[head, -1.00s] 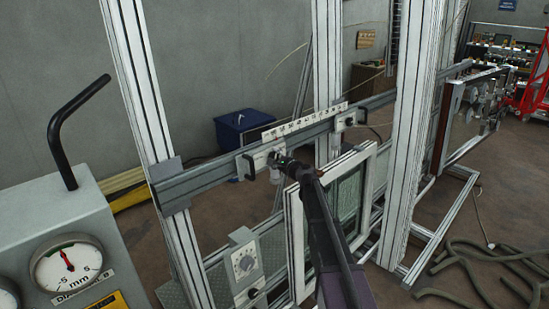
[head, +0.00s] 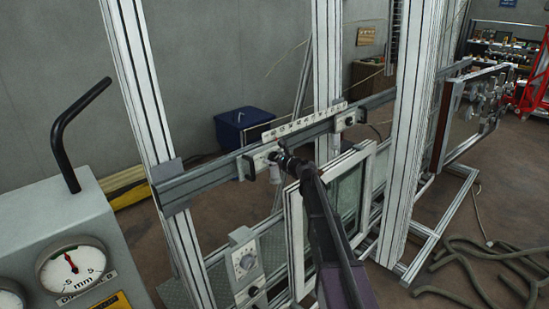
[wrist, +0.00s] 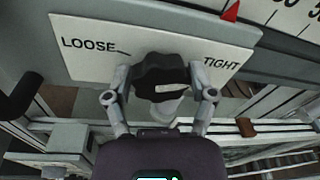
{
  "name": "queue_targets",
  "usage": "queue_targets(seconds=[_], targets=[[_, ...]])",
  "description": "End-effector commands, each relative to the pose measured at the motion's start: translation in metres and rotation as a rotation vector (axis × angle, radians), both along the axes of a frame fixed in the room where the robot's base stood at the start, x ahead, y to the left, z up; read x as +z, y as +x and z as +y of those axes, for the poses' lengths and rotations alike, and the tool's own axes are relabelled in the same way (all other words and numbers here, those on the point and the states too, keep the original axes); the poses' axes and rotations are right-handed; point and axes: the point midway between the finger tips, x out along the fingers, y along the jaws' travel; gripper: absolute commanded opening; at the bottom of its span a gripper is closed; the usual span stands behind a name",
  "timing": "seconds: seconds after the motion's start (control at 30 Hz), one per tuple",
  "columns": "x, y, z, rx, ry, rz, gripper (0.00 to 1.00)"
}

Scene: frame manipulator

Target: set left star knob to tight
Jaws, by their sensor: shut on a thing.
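The left star knob (wrist: 158,82) is black, with a white pointer mark that lies nearly level and points right, just below the TIGHT end of its label. The white label plate (wrist: 150,42) reads LOOSE at left and TIGHT at right. My gripper (wrist: 159,98) is shut on the knob, one finger on each side. In the head view my gripper (head: 277,158) is at the left carriage on the rail (head: 215,178), and the arm hides most of the knob there.
A second carriage with a black knob (head: 349,121) sits farther right on the rail. A white-framed window panel (head: 292,240) stands below, close to my arm. Upright posts (head: 160,150) flank the rail. A dial console (head: 50,220) stands at left.

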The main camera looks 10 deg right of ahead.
Motion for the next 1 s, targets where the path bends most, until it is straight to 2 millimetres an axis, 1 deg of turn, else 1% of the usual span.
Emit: queue_targets(seconds=[0.2, 0.67, 0.7, 0.73, 0.77, 1.0], targets=[[0.0011, 0.0014, 0.0007, -0.006, 0.059, 0.041, 0.24], [0.0008, 0.0012, 0.0007, -0.008, 0.071, 0.049, 0.24], [0.0008, 0.0011, 0.0006, -0.008, 0.071, 0.049, 0.84], [0.0008, 0.0011, 0.0006, -0.008, 0.071, 0.049, 0.93], [0.0008, 0.001, 0.0006, -0.008, 0.07, 0.049, 1.0], [0.0004, 0.0004, 0.0, -0.009, 0.068, 0.048, 1.0]])
